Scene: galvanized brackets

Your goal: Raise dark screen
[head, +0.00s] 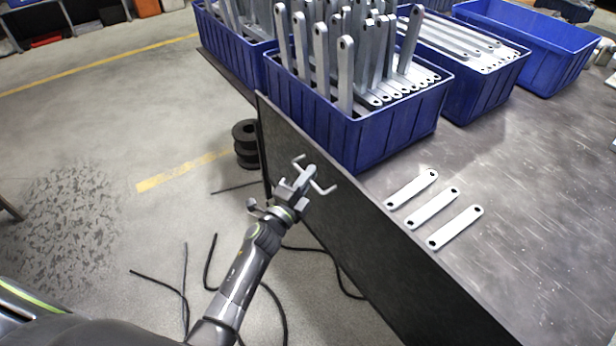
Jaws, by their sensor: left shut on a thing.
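The dark screen (378,262) is a long, flat, nearly black panel along the near left edge of the grey table. It slants from upper left to lower right, with its broad face toward the floor side. A pale bent handle (326,189) shows against its upper left part. My left gripper (305,178) reaches up from below and is shut on the handle; the fingers partly cover it. My right gripper is not in view.
Blue crates (400,130) with upright and lying metal brackets stand on the table (540,200) behind the screen. Several loose brackets (433,208) lie near the screen's edge. Black cables (210,262) and dark rolls (245,140) are on the floor.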

